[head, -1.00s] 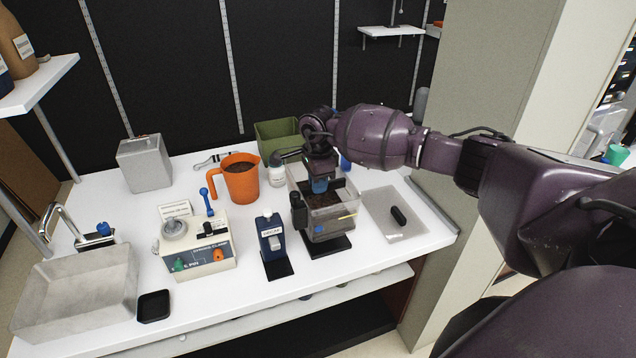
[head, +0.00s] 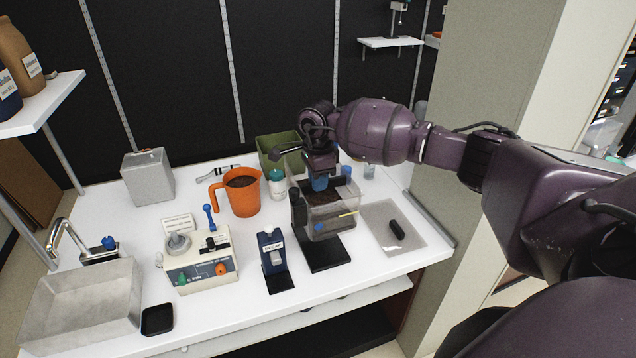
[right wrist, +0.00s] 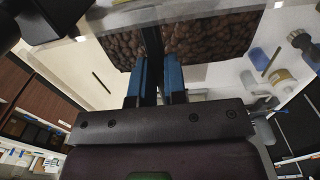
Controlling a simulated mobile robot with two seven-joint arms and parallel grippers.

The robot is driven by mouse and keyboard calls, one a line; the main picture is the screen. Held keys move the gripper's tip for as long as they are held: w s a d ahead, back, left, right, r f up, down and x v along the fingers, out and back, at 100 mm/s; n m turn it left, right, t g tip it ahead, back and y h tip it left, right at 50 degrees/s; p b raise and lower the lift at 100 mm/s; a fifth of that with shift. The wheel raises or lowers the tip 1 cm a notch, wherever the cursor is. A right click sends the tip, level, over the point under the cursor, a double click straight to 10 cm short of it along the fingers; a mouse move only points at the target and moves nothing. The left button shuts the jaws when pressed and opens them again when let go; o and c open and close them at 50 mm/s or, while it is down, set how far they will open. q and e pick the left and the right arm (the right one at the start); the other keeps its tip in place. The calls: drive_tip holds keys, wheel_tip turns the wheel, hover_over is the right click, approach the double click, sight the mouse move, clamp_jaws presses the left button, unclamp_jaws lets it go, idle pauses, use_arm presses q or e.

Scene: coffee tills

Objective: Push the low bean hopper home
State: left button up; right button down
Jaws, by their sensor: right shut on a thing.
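The low bean hopper (head: 333,224) is a clear box of dark beans over a black base (head: 326,257). A strip of the base shows bare in front of it. A black upright part (head: 298,208) is at its left side. My right gripper (head: 320,184) comes down from above at the hopper's back part. In the right wrist view its blue fingertips (right wrist: 160,62) are shut on a dark upright piece of the hopper, with beans (right wrist: 212,38) on both sides. The exact grip is partly hidden. My left gripper is not in view.
Left of the hopper stands a blue labelled dispenser (head: 272,248); behind are an orange jug (head: 240,196), a white bottle (head: 277,186) and a green bin (head: 277,150). A grey mat (head: 380,212) with a black object (head: 397,230) lies on the right.

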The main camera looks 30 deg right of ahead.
drive_tip(key=shift+r+p, duration=0.65)
drive_tip(key=shift+r, duration=0.8)
drive_tip(key=shift+r+p, duration=0.4)
drive_tip(key=shift+r, duration=1.05)
wheel_tip(320, 180, up, 40)
drive_tip(key=shift+r, duration=0.25)
idle(3.0)
